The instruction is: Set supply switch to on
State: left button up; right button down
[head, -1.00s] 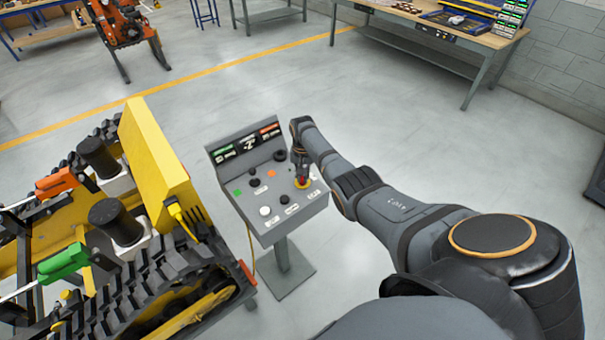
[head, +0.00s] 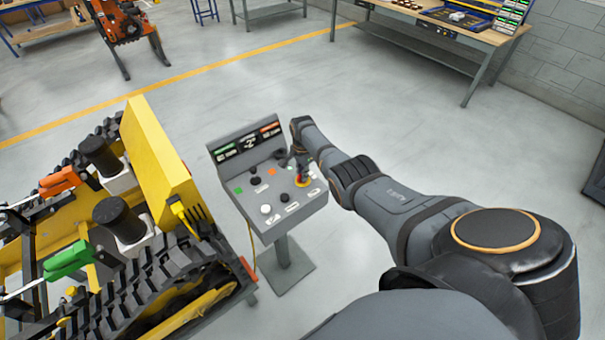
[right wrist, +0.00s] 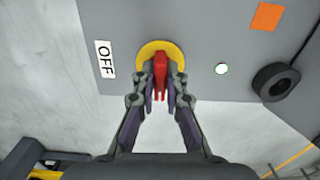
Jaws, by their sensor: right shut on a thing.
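The supply switch (head: 301,181) is a red handle on a yellow disc, on the right part of the grey console's sloping panel (head: 251,203). In the right wrist view its red handle (right wrist: 161,72) stands between my fingertips, in front of the yellow disc. An OFF label (right wrist: 105,60) is to the left of the disc; no ON label can be read. My right gripper (head: 299,171) is shut on the red handle, with a finger on either side of it in the right wrist view (right wrist: 160,85). My left gripper is out of view.
The panel also bears black knobs, a white knob (head: 266,209) and coloured squares close by. A yellow tracked carrier (head: 165,175) stands just left of the console, with a cable between them. Open floor lies behind; a workbench (head: 445,30) stands at the back right.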

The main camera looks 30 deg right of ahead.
jog(key=shift+r+m, duration=0.1)
jog(key=shift+m, duration=0.2)
jog(key=c, duration=1.4)
grip_release()
notch_tip(320, 180, up, 12)
